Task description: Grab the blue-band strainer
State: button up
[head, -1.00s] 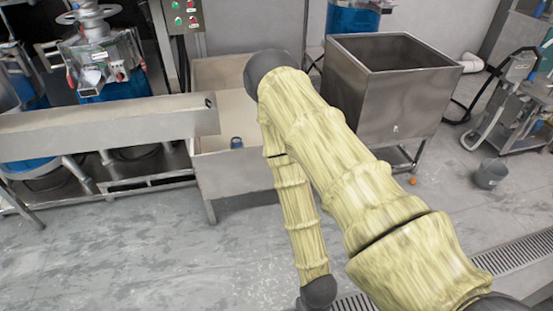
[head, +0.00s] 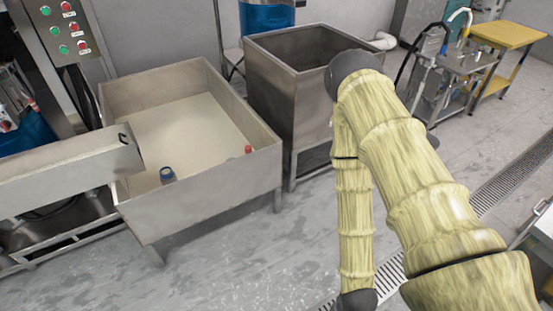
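A small blue object (head: 167,175) with a dark opening stands in the shallow metal tub (head: 215,195), near its front left inner corner, by the end of the metal chute (head: 70,160). It may be the blue-band strainer, but it is too small to tell. A small red-topped object (head: 248,149) is near the tub's right inner wall. My yellow-sleeved arm is folded at the right, well apart from the tub. My gripper is not in view; the forearm runs out at the bottom edge.
A deep steel bin (head: 285,85) stands right of the tub. A control panel (head: 66,30) with red and green buttons is at the upper left. A steel cart (head: 455,85) and a yellow table (head: 508,35) are at the upper right. Floor in front of the tub is clear.

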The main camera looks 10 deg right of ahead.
aim_at(168, 177)
jog(key=z, duration=0.2)
jog(key=i, duration=1.1)
jog(key=u, duration=0.4)
